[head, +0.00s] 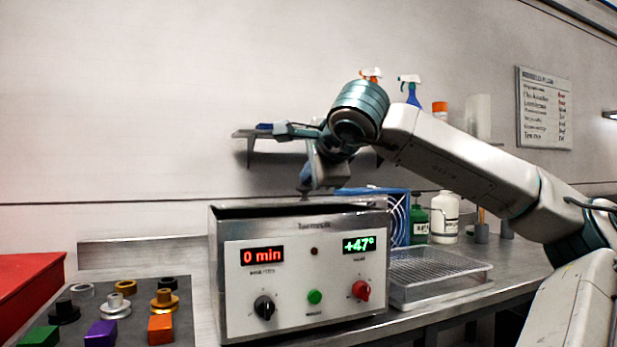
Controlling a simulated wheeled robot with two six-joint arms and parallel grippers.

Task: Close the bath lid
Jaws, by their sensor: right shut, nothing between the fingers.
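The bath (305,275) is a metal box with a white front panel, a red "0 min" display, a green "+47" display, knobs and a green button. It stands on the bench in the middle of the head view. I see its top nearly edge-on, as a dark strip with a grey rim, so I cannot tell how far open the lid is. My right gripper (305,188) is shut and empty, pointing down just above the back of the bath's top. I cannot tell whether it touches. My left gripper is not in view.
A mat (183,328) with coloured blocks and ring-shaped pieces lies left of the bath, beside a red box (30,285). A clear tray (437,277), a blue rack (397,215) and bottles (445,215) stand to the right. A wall shelf (245,134) is behind my arm.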

